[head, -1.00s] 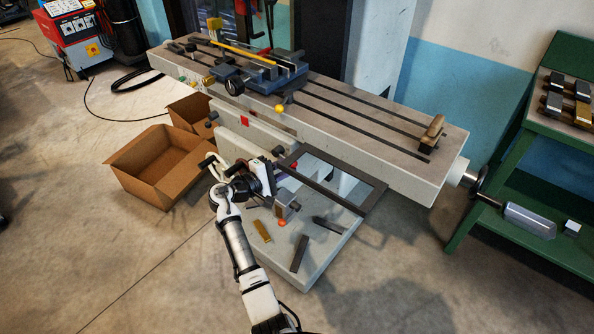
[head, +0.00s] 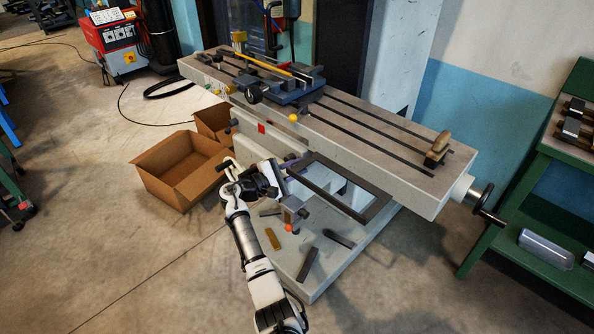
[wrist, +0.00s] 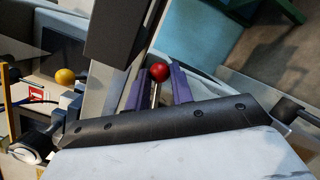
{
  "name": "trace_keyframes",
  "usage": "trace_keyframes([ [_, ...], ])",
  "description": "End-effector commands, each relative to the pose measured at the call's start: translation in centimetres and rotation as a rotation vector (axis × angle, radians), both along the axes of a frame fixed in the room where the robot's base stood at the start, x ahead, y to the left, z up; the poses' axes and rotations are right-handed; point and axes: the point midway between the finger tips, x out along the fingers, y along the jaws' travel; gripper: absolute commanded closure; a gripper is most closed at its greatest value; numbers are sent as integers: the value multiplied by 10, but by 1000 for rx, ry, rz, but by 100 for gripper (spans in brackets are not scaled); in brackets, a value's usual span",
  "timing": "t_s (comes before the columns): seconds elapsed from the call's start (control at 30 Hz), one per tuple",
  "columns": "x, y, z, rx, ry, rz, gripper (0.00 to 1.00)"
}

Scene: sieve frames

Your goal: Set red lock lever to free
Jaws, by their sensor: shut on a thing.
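The red lock lever (wrist: 159,72) shows in the wrist view as a round red knob on a thin metal rod. My gripper (wrist: 157,88) has its two purple fingers on either side of the rod, just below the knob, and is shut on it. In the head view my gripper (head: 292,165) is at the front side of the machine, under the long table (head: 370,135). My wrist hides the lever there.
A yellow knob (head: 293,117) is on the machine front, above my gripper. An orange-red ball (head: 288,228) is below, near loose bars on the base (head: 325,265). A dark frame (head: 340,195) lies right of my gripper. Cardboard boxes (head: 180,170) stand left.

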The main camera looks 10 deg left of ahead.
Motion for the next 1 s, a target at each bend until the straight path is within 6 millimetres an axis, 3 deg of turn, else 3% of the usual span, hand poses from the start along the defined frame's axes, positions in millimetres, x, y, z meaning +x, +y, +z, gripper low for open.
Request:
trace_keyframes([
  [0.33,0,1,1,-5,1,2,100],
  [0.37,0,2,1,-5,1,2,74],
  [0.43,0,1,1,-4,0,2,68],
  [0.77,-2,4,-1,-3,1,2,68],
  [1.0,-27,36,-5,-2,0,5,68],
])
